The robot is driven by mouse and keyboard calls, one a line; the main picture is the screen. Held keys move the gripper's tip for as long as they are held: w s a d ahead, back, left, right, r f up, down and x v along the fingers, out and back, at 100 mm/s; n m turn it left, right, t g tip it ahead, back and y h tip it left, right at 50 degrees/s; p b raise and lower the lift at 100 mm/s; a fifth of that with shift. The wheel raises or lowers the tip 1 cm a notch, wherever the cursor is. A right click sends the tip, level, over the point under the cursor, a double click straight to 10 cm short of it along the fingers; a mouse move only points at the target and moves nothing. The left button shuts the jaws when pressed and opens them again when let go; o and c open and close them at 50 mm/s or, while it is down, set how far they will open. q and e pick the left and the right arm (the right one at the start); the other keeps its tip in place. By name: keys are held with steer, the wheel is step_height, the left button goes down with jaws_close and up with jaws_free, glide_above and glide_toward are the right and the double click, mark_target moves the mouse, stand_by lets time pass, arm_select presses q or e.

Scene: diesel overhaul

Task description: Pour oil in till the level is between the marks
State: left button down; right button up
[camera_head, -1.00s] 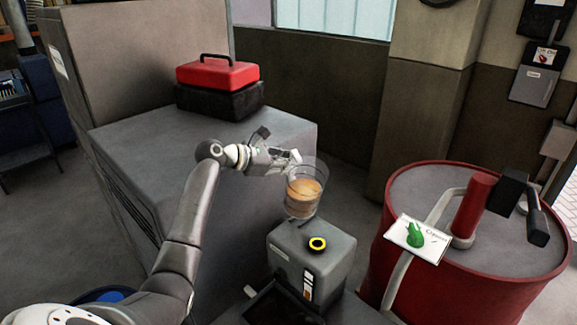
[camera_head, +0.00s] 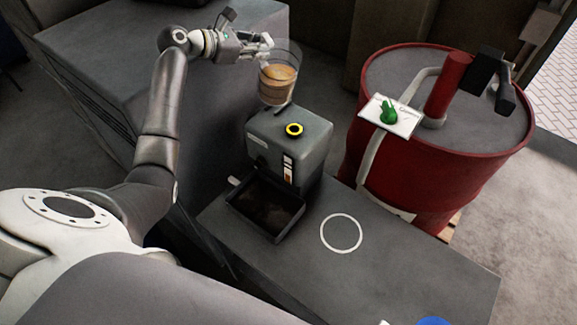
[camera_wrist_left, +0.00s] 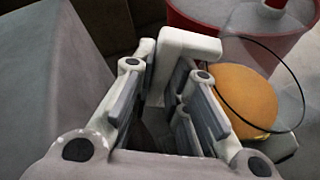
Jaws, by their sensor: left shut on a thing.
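A clear jug (camera_head: 279,73) with amber oil in it hangs in the air at the upper middle of the head view. My left gripper (camera_head: 262,48) is shut on the jug's handle, on its left side. In the left wrist view the fingers (camera_wrist_left: 168,95) close around the white handle (camera_wrist_left: 190,44), with the round oil surface (camera_wrist_left: 244,98) to the right. The jug looks about upright, above and behind the grey oil unit (camera_head: 300,145). The unit has a yellow-ringed filler opening (camera_head: 294,130) on top and a level gauge (camera_head: 288,169) on its front. My right gripper is not in view.
A dark open tray (camera_head: 265,207) sits in front of the unit on the grey bench (camera_head: 400,262). A white ring (camera_head: 341,233) marks a bare spot on the bench. A red drum (camera_head: 440,165) with a pump stands at right. A grey cabinet (camera_head: 110,60) stands at left.

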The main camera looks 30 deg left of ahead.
arm_select(q)
steer(key=shift+r, duration=0.2)
steer(key=shift+r+m+y+p, duration=0.3)
steer(key=shift+r+m+p, duration=0.1)
steer(key=shift+r+p, duration=0.35)
stand_by(0.3)
